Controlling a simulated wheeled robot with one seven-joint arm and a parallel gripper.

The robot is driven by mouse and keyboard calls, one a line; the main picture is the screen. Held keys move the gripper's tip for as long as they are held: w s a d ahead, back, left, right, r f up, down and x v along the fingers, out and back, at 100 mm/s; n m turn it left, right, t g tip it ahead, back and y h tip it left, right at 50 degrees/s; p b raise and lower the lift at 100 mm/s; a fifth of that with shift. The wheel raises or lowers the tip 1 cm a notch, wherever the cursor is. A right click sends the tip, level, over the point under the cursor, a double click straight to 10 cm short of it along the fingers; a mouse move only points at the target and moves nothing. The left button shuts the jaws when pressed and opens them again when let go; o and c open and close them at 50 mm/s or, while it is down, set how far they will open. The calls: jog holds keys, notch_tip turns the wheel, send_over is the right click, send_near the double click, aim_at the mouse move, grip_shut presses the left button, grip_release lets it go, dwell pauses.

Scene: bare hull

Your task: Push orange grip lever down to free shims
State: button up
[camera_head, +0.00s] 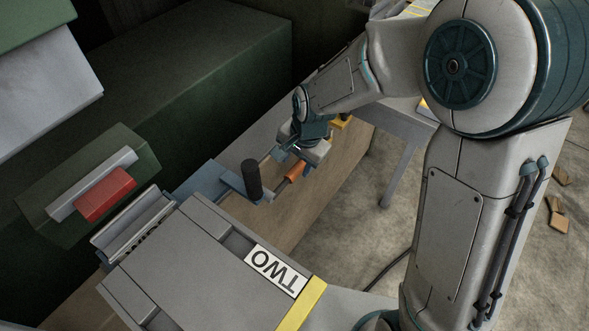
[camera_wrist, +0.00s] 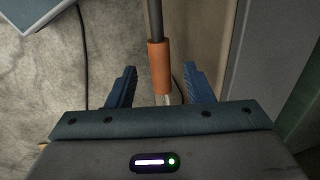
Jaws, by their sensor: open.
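The orange grip (camera_head: 296,171) sits on a thin dark lever bar beside the grey bench, near the middle of the head view. In the wrist view the orange grip (camera_wrist: 159,66) is upright in the picture, between my two blue fingers. My gripper (camera_wrist: 158,75) is open, with a gap on each side of the grip. In the head view my gripper (camera_head: 304,157) is just above and beside the grip, and its fingers are mostly hidden. I cannot make out any shims.
A black upright handle (camera_head: 252,178) stands on a blue-grey bracket left of the lever. A box labelled TWO (camera_head: 277,270) is in front. A red block (camera_head: 106,194) sits in a green holder at left. A dark green case (camera_head: 170,100) lies behind.

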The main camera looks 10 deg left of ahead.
aim_at(294, 171)
jog(key=shift+w+a+f, duration=0.1)
jog(key=shift+a+f, duration=0.1)
jog(key=shift+f, duration=0.8)
jog(key=shift+w+a+f, duration=0.1)
jog(key=shift+a+f, duration=0.1)
jog(key=shift+f, duration=0.8)
